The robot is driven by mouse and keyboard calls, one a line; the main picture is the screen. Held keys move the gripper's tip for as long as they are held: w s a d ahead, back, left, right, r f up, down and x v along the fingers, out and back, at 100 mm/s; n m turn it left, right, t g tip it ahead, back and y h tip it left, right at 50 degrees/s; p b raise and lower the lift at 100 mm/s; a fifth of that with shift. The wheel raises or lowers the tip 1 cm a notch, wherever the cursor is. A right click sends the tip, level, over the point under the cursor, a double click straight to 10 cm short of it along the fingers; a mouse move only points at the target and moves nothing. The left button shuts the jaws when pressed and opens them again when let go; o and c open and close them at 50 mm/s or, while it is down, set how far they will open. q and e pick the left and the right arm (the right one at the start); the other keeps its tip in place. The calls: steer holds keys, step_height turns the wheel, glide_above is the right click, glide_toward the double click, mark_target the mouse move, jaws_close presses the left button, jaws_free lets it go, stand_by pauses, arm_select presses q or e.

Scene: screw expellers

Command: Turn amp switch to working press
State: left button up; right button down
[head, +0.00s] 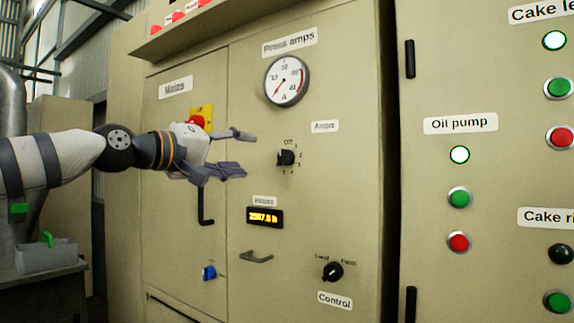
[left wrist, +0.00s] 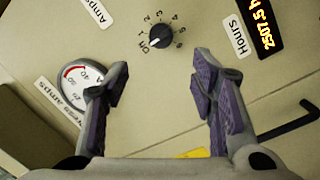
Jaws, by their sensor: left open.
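The amp switch is a black rotary knob (head: 285,157) on the beige cabinet door, left of and below the "Amps" label (head: 325,126). It has an off mark and several numbers around it. In the left wrist view the knob (left wrist: 158,36) sits ahead of my fingertips, roughly centred between them. My right gripper is not in view.
The press amps gauge (head: 287,81) is above the knob. The hours display (head: 265,217), a door handle (head: 257,257) and the control knob (head: 333,271) are below. A red mains switch (head: 196,122) is behind my left gripper. Buttons line the right cabinet (head: 459,198).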

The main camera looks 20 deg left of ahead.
mark_target(279, 157)
arm_select(q)
steer(key=x, duration=0.3)
steer(key=f+b+x, duration=0.1)
steer(key=x, duration=0.3)
steer(key=b+x, duration=0.1)
steer(key=x, duration=0.2)
steer(key=shift+w+d+f, duration=0.1)
steer(key=shift+d+f, duration=0.05)
steer(key=shift+d, duration=0.05)
steer(key=shift+w+d, duration=0.15)
steer(key=shift+w, duration=0.1)
steer(key=shift+r, duration=0.45)
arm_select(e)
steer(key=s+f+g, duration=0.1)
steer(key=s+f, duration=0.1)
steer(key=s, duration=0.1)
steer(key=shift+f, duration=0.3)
arm_select(q)
steer(key=shift+c, duration=0.6)
steer(key=c, duration=1)
